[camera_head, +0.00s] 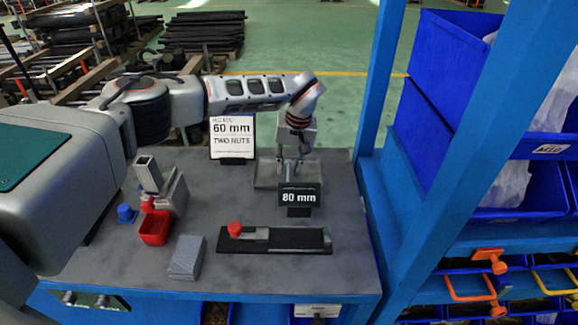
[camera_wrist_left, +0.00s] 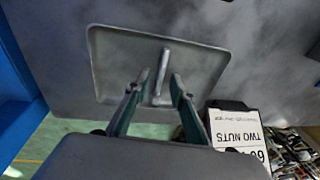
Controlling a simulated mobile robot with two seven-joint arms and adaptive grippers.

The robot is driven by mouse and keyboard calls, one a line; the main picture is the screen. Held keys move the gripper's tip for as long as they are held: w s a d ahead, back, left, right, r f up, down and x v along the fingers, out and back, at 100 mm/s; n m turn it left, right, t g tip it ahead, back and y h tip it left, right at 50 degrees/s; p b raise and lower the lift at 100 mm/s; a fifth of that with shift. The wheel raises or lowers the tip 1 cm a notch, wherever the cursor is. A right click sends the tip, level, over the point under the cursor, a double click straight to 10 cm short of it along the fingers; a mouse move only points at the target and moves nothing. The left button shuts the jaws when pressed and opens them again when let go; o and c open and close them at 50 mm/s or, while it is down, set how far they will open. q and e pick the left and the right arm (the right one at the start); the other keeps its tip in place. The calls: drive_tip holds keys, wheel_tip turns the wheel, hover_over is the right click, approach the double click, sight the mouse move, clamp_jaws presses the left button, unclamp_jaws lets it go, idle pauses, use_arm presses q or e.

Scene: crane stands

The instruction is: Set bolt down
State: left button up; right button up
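A thin grey bolt (camera_wrist_left: 162,75) is over a shallow grey tray (camera_wrist_left: 105,60) in the left wrist view. My left gripper (camera_wrist_left: 160,82) has its two fingers apart, one on each side of the bolt, with a visible gap on both sides. I cannot tell whether the bolt touches the tray floor. In the head view my left gripper (camera_head: 291,166) points down over the tray (camera_head: 265,180) at the back of the bench, and the bolt is hard to make out there. My right gripper is out of view.
An "80 mm" sign (camera_head: 300,198) stands in front of the tray, and a "60 mm two nuts" sign (camera_head: 232,137) stands to its left. A black rail with a red knob (camera_head: 235,229), a red bin (camera_head: 155,229) and a grey block (camera_head: 186,257) occupy the front. A blue rack post (camera_head: 385,70) rises at right.

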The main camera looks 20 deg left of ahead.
use_arm(q)
wheel_tip(320, 180, up, 12)
drive_tip(key=d, duration=0.2)
drive_tip(key=shift+s+b, duration=0.35)
drive_tip(key=shift+s, duration=0.1)
